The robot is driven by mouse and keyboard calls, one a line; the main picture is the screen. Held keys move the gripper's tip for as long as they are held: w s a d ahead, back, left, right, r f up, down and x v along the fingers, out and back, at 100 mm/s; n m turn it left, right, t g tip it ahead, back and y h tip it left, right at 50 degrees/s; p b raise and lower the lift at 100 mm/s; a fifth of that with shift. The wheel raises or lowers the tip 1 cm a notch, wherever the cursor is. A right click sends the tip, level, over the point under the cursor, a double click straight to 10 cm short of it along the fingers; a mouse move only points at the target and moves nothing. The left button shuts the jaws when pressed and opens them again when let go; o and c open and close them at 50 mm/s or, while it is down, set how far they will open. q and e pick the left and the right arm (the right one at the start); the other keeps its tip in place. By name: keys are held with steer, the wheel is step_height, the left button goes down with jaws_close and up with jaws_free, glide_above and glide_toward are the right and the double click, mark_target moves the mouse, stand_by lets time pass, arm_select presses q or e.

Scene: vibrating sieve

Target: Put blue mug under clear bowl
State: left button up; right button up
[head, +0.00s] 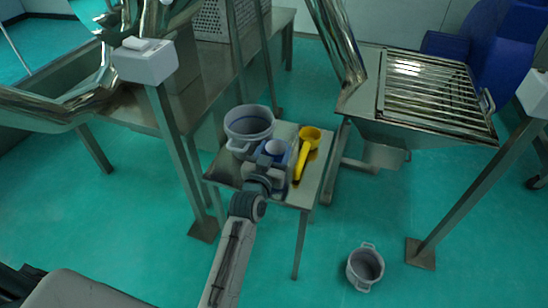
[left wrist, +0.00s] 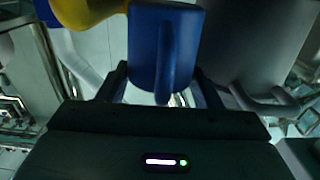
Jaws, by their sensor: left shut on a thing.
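The blue mug (head: 285,158) stands upright at the small metal table, its light inside facing up. My left gripper (head: 268,166) reaches over the table's near side and is shut on the mug. In the left wrist view the mug (left wrist: 150,45) sits between the two fingers (left wrist: 160,88), its handle towards the camera. Whether the mug's base touches the table is hidden by the gripper. I cannot make out a clear bowl in either view. My right gripper is not in view.
A grey pot (head: 248,124) stands left of the mug, close to it. Another grey pot (head: 365,266) stands on the floor. A slatted metal hopper (head: 430,95) is at the right; a metal bench (head: 205,85) is behind.

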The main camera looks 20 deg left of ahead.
arm_select(q)
step_height(320, 180, down, 2)
steer(key=shift+r, duration=0.1)
steer(key=o, duration=0.8)
